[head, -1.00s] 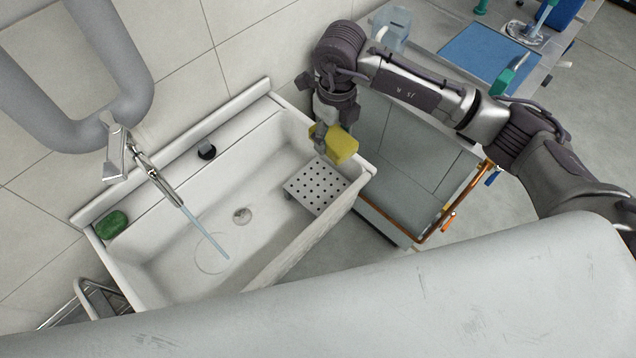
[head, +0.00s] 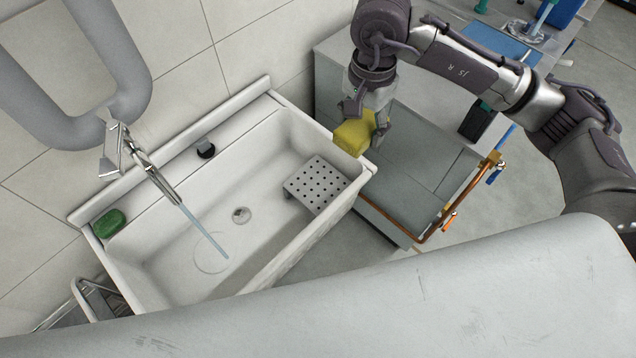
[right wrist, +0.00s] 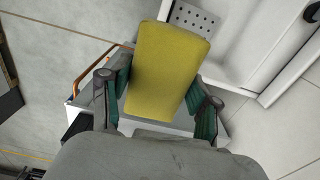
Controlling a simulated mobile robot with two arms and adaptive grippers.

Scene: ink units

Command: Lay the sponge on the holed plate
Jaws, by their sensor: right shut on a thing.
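The yellow sponge (head: 354,136) is held in my right gripper (head: 366,118), above the right end wall of the sink. In the right wrist view the sponge (right wrist: 166,70) sits between the two green-padded fingers of my right gripper (right wrist: 158,95). The holed plate (head: 316,184) is a grey perforated square inside the right end of the sink, below and left of the sponge, and its top is bare. Part of the holed plate (right wrist: 195,18) also shows in the right wrist view, beyond the sponge. My left gripper is out of view.
The white sink (head: 150,262) has a raised rim around the plate. A tap (head: 150,170) runs water into its left part. A green object (head: 108,223) lies on the left ledge. A copper pipe (head: 425,238) edges the grey counter at right.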

